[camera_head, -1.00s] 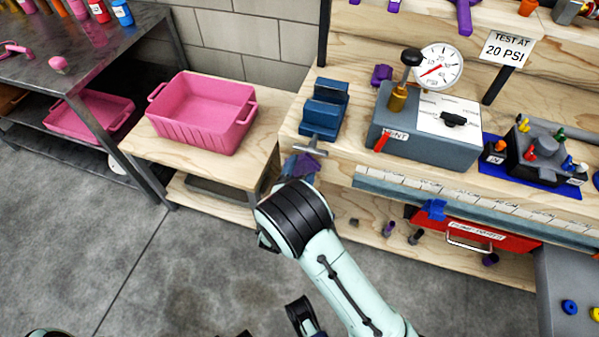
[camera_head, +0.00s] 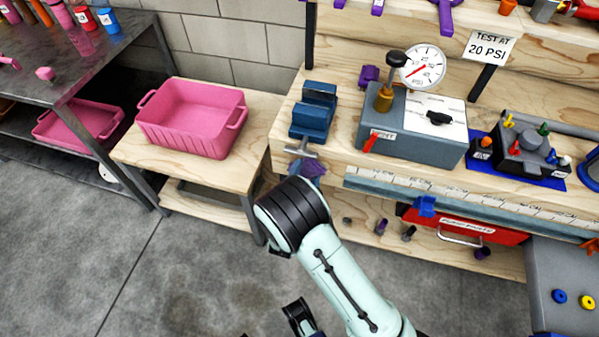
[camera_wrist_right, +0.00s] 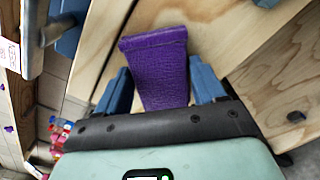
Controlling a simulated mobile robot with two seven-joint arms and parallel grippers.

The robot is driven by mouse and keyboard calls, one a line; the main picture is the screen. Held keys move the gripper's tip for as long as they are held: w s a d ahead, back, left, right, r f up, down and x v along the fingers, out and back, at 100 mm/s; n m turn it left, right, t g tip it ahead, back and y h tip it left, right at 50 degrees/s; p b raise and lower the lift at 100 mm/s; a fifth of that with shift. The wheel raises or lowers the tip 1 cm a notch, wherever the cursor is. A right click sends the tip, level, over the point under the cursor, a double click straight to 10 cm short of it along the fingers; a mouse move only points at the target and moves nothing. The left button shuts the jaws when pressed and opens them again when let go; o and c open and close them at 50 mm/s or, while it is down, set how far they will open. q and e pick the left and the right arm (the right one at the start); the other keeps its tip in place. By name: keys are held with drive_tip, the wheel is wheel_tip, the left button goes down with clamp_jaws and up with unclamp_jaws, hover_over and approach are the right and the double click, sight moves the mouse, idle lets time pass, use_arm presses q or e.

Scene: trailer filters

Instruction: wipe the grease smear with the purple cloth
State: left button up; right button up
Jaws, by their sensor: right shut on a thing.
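In the right wrist view the cloth (camera_wrist_right: 160,65) stands out between the two blue fingers of my right gripper (camera_wrist_right: 163,88). The right gripper is shut on the cloth. In the head view my right wrist hides most of that gripper. I cannot make out a grease smear in either view.
The blue vise (camera_head: 314,110) and its handle are close to the cloth. A grey gauge box (camera_head: 415,140) stands right of it on the bench. A pink bin (camera_head: 195,135) sits on the low wooden table at left. A red drawer (camera_head: 466,229) is under the bench.

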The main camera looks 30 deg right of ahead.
drive_tip(key=shift+w+d, duration=0.1)
drive_tip(key=shift+d, duration=0.05)
drive_tip(key=shift+w+a+r, duration=0.1)
drive_tip(key=shift+w+a, duration=0.5)
drive_tip(key=shift+w, duration=0.25)
drive_tip(key=shift+w+a+r, duration=0.1)
drive_tip(key=shift+w+a, duration=0.45)
drive_tip(key=shift+w, duration=0.25)
drive_tip(key=shift+a, duration=0.1)
drive_tip(key=shift+p+v, duration=0.3)
drive_tip(key=shift+v, duration=2.65)
drive_tip(key=shift+s+f, duration=0.1)
drive_tip(key=shift+f, duration=0.1)
drive_tip(key=shift+v, duration=1.5)
